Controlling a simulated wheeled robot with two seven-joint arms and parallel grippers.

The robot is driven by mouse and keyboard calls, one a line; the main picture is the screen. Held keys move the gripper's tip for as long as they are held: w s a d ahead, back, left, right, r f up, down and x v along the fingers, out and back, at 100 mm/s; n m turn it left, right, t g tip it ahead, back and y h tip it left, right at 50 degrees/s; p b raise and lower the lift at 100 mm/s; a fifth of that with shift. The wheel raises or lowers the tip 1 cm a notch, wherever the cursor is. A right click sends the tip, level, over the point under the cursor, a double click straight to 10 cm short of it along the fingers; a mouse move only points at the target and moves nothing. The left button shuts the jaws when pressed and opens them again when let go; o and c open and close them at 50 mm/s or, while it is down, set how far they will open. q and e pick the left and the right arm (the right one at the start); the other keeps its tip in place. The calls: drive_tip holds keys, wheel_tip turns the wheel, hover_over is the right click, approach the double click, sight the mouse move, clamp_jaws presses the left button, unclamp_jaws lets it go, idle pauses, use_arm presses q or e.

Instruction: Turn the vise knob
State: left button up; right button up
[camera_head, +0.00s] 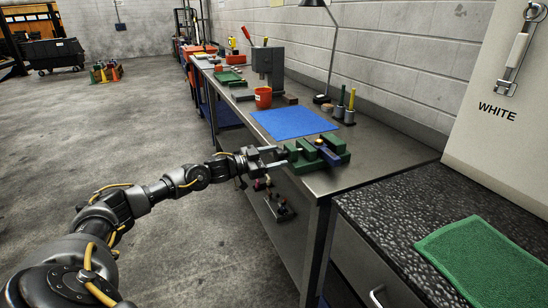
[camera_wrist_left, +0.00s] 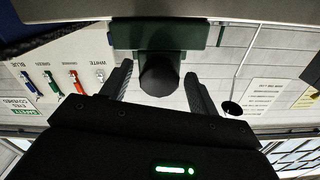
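The green vise (camera_head: 330,144) sits at the near front edge of the workbench, with a dark blue block (camera_head: 328,156) at its jaws. My left gripper (camera_head: 274,157) reaches in from the left just beyond the bench edge, facing the vise. In the left wrist view the dark round vise knob (camera_wrist_left: 159,76) appears between the two fingers of my left gripper (camera_wrist_left: 158,92). The fingers are open, with a gap on each side of the knob. The green vise body (camera_wrist_left: 125,36) shows behind the knob. My right gripper is not in view.
A blue mat (camera_head: 292,123), a red cup (camera_head: 263,98) and holders with upright handles (camera_head: 349,115) stand on the bench beyond the vise. A dark speckled counter with a green cloth (camera_head: 485,255) is at the right.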

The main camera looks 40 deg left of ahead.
use_arm(q)
drive_tip(key=c, duration=0.9)
drive_tip(key=shift+o, duration=0.2)
